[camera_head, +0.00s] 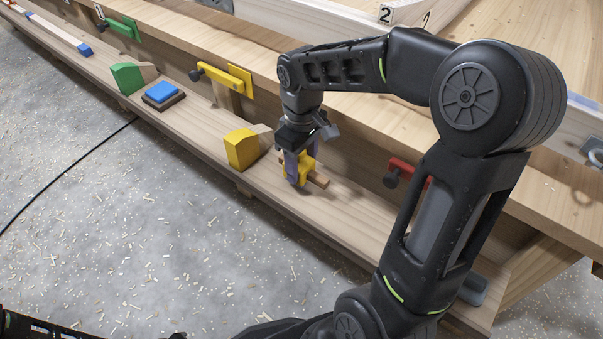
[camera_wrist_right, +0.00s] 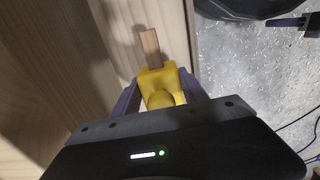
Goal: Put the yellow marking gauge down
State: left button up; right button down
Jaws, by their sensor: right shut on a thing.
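The yellow marking gauge (camera_head: 306,162) has a yellow stock and a short wooden beam. It is at the lower shelf (camera_head: 345,210) of the bench, right of a yellow-and-wood block (camera_head: 242,148). My right gripper (camera_head: 297,172) points down and is shut on the gauge's yellow stock. The right wrist view shows the gauge (camera_wrist_right: 159,84) between the purple fingers (camera_wrist_right: 158,98), its beam pointing away over the wood. I cannot tell whether the gauge touches the shelf. A purple finger-like part (camera_wrist_right: 290,22), likely of my left gripper, shows at that view's upper right; its jaws are unclear.
Further left on the shelf are a blue block on a dark base (camera_head: 163,95) and a green block (camera_head: 128,77). Yellow (camera_head: 225,77) and red (camera_head: 405,172) clamp-like fittings stick out from the bench front. Bare shelf lies right of the gauge.

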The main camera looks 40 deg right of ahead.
aim_at(301, 173)
jog(key=shift+f+b, duration=0.35)
jog(key=shift+f, duration=1.25)
jog(key=shift+f, duration=0.15)
jog(key=c, duration=0.6)
grip_release()
notch_tip(301, 173, up, 12)
jog(key=p, duration=0.4)
jog(key=shift+r, duration=0.2)
